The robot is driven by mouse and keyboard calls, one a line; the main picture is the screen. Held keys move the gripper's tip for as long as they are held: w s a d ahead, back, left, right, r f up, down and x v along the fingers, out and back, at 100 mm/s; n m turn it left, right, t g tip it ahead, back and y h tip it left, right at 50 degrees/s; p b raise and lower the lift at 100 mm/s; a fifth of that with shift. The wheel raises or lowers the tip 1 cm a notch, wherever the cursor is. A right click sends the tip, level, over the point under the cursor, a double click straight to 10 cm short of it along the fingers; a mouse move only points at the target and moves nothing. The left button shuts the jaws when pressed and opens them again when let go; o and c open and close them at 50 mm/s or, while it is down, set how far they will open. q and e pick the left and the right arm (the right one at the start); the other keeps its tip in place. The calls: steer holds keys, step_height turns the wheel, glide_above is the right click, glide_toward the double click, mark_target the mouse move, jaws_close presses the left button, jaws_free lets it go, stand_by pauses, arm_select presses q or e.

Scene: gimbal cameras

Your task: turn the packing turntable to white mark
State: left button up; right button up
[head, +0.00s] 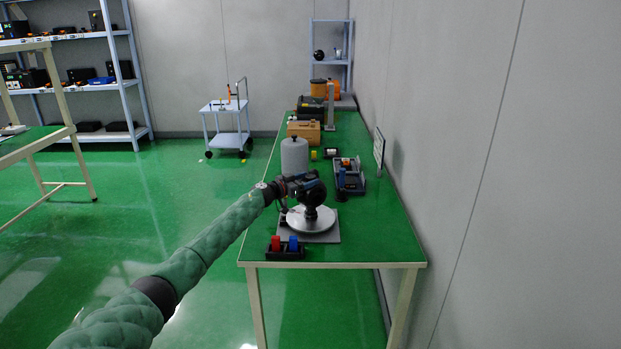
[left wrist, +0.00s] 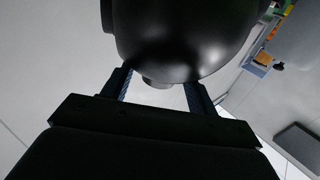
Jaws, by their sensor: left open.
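The packing turntable is a white round disc (head: 310,222) on a grey square base (head: 334,236) near the front end of the green table. A black rounded camera-like object (head: 311,193) stands on the disc. It fills the top of the left wrist view (left wrist: 180,35). My left gripper (head: 292,186) is at the left side of this black object, above the disc. In the left wrist view its two dark fingers (left wrist: 160,85) are apart, with the lower part of the black object showing between them; I cannot tell whether they touch it. No white mark can be made out. My right gripper is not in view.
A black tray (head: 286,253) with red and blue pieces lies at the front edge. A grey cylinder (head: 294,156) stands behind the disc on the left. A dark tray (head: 349,180) lies behind on the right, near the wall. Boxes stand farther back.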

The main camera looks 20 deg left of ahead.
arm_select(q)
steer(key=shift+x, duration=1.05)
steer(key=shift+r, duration=0.1)
steer(key=c, duration=1.3)
steer(key=shift+d, duration=0.1)
